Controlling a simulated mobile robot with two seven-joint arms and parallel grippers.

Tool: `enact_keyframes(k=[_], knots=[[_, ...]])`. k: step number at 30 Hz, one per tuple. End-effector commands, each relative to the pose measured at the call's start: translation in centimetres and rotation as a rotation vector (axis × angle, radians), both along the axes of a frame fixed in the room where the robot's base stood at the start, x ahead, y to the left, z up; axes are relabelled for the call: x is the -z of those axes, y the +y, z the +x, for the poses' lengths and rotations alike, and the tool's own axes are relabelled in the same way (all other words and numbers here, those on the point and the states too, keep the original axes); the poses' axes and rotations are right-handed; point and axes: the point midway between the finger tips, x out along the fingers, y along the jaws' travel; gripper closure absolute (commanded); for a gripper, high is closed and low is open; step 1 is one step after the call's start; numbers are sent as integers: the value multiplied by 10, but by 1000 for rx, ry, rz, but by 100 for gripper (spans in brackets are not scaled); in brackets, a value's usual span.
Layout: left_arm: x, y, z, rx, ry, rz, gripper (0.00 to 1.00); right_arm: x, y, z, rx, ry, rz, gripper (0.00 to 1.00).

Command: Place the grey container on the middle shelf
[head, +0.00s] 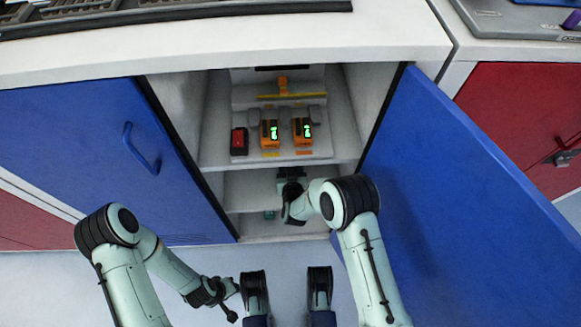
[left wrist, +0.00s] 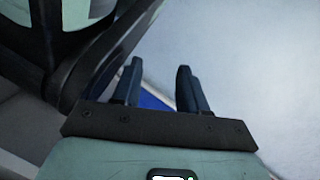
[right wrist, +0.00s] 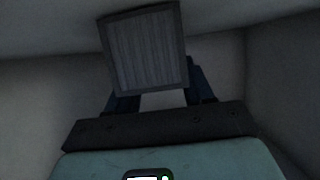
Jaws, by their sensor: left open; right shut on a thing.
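The grey container (right wrist: 145,50) shows in the right wrist view as a square, ribbed grey face with a darker rim, slightly tilted in the picture. My right gripper (right wrist: 155,100) is shut on it. In the head view my right gripper (head: 291,178) reaches into the open cabinet, at the compartment of the middle shelf (head: 245,192), below the upper shelf. I cannot pick out the container there, nor tell whether it touches the shelf. My left gripper (head: 230,299) is open and empty, low in front of the cabinet; its parted fingers show in the left wrist view (left wrist: 158,85).
The upper shelf (head: 220,157) holds two orange devices (head: 270,133) with green displays and a red item (head: 239,141). The open blue door (head: 450,200) stands right of my right arm; another blue door (head: 85,150) is left.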

Motion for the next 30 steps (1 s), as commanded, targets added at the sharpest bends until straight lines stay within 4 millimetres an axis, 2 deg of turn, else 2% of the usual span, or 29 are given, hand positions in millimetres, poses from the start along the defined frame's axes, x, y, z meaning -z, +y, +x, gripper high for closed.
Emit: enact_keyframes(k=[2,3,5,17,20,30], knots=[[2,0,-3,0,9,0,57,2,0,0,0,-1,0,84],[2,0,-4,-1,12,0,57,3,0,0,0,1,0,42],[2,0,-3,-1,11,-1,57,2,0,0,0,1,0,23],[-3,0,2,1,-8,1,57,-3,0,-1,0,1,0,23],[-11,-2,11,3,-40,2,57,-9,0,-16,-1,3,-1,23],[-50,-8,55,12,-187,10,57,-37,0,-83,-2,3,-1,23]])
